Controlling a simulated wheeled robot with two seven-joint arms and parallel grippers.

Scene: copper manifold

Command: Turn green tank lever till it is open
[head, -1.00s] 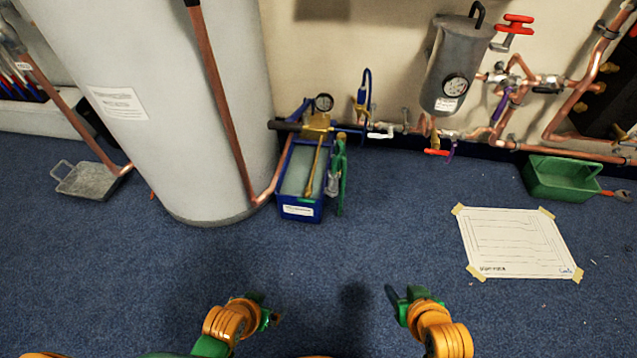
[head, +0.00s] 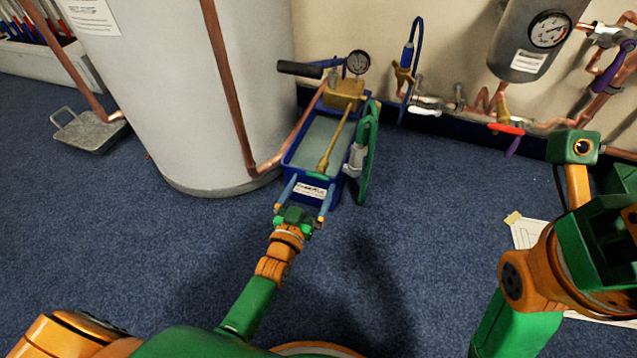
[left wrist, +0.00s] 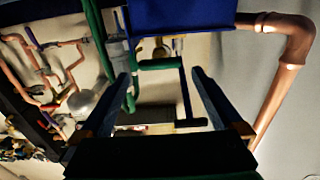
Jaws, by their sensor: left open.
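The blue tank (head: 310,148) stands on the floor beside the white cylinder, with a brass fitting and a dial on its top. A brass rod runs down over its front to a small green handle (head: 318,175). In the left wrist view a green bar (left wrist: 160,63), which looks like that handle, lies below the tank's blue wall (left wrist: 190,14). My left gripper (head: 306,194) is open and empty at the tank's front, with its fingers pointing at it. In the left wrist view the gripper (left wrist: 160,77) has the green bar just beyond its tips, apart from them.
The white cylinder (head: 215,110) and its copper pipe (head: 230,90) stand close on the left. A green hose-like loop (head: 367,155) hangs at the tank's right side. A grey tray (head: 90,133) lies far left. My right arm fills the right edge, its fingers unseen. The front floor is clear.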

